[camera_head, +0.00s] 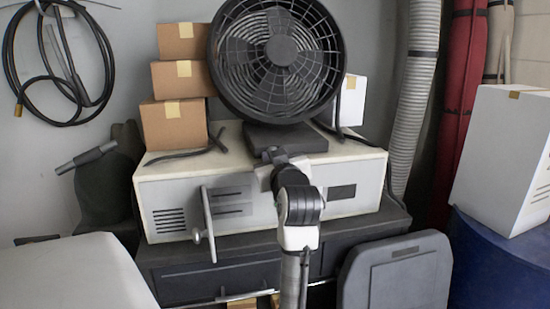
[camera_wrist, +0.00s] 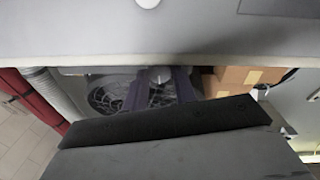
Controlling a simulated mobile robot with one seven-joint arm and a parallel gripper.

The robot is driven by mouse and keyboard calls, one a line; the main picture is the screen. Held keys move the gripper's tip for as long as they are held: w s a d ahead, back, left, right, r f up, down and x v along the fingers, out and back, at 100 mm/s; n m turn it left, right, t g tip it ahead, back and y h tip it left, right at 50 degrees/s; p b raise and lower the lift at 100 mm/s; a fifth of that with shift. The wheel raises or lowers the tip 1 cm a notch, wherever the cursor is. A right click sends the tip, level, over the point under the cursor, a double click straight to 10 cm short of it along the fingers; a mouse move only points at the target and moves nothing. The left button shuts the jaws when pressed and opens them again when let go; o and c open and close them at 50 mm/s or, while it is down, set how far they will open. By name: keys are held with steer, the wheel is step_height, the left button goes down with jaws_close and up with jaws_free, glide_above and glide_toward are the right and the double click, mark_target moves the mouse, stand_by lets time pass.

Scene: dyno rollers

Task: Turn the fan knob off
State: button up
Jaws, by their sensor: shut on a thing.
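The black fan (camera_head: 278,60) stands on a dark base (camera_head: 285,138) on top of the white machine. My gripper (camera_head: 274,156) is at the front of this base, and my arm hides the knob in the head view. In the wrist view the picture is upside down and my gripper's two dark fingers (camera_wrist: 158,92) reach toward the fan (camera_wrist: 108,96). A small pale round part, which looks like the knob (camera_wrist: 160,75), lies between the fingers. My gripper is shut on it. I cannot tell which way the knob is turned.
The white machine (camera_head: 165,185) has a lever handle (camera_head: 207,215) at its front left. Stacked cartons (camera_head: 180,80) stand left of the fan. A white box (camera_head: 350,100) and a grey hose (camera_head: 415,110) are to the right. A grey lid-like panel (camera_head: 398,275) stands low right.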

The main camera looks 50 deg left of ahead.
steer(key=o, duration=1)
steer(key=b+v, duration=0.3)
steer(key=v, duration=1)
steer(key=shift+s+d, duration=0.2)
steer(key=shift+d, duration=0.2)
